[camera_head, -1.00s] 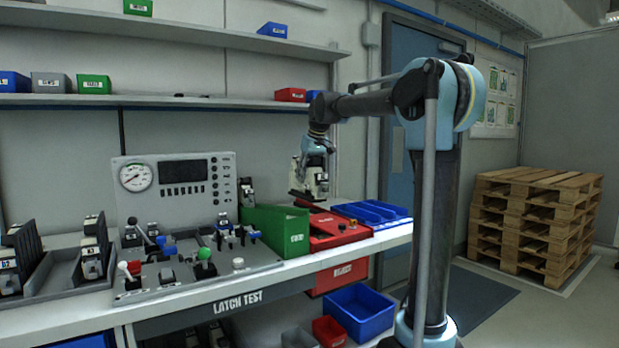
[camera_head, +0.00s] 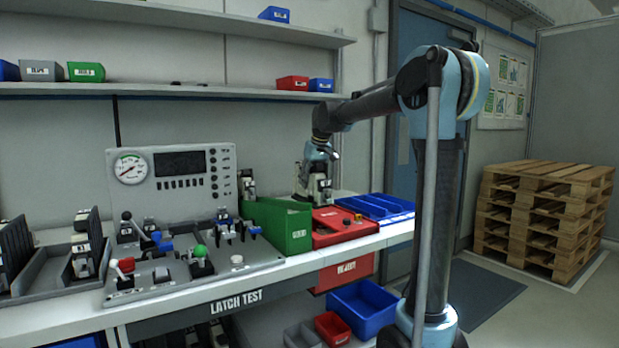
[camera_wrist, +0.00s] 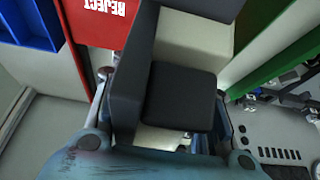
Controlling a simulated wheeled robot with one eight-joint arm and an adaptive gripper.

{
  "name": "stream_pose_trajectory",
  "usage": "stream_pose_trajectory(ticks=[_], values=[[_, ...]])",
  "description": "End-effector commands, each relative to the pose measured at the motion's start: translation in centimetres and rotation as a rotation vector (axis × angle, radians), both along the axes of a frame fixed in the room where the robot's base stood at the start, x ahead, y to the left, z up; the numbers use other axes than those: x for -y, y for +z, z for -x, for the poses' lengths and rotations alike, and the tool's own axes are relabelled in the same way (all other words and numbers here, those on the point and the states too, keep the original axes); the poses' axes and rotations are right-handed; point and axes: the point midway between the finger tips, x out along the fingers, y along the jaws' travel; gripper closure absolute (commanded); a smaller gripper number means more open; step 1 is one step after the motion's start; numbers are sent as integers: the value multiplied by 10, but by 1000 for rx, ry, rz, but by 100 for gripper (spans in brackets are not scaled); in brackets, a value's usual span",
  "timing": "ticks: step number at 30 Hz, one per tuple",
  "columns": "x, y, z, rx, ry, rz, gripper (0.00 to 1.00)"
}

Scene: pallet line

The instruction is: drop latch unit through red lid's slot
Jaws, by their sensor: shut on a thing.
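My gripper (camera_head: 317,170) is shut on a latch unit (camera_head: 320,190), a white and black block, at the back left of the red lid. In the wrist view the latch unit (camera_wrist: 185,85) fills the middle, held close to the camera. The red lid (camera_head: 348,231) tops the red reject bin at the bench's right end. The unit is just above or at the lid; I cannot tell whether it touches or has entered the slot. The slot is hidden behind the unit and gripper.
A green bin (camera_head: 285,228) stands directly left of the lid, and a blue divided tray (camera_head: 376,208) directly right. The grey latch test panel (camera_head: 172,176) and fixtures are further left. A shelf with small bins (camera_head: 292,83) is above. Wooden pallets (camera_head: 545,210) stand right.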

Motion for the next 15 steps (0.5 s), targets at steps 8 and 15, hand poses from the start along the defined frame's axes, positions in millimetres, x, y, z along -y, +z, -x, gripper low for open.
stream_pose_trajectory(ticks=[8,15], values=[[1,-20,0,0,-1,0,93],[0,-37,0,0,-1,0,93]])
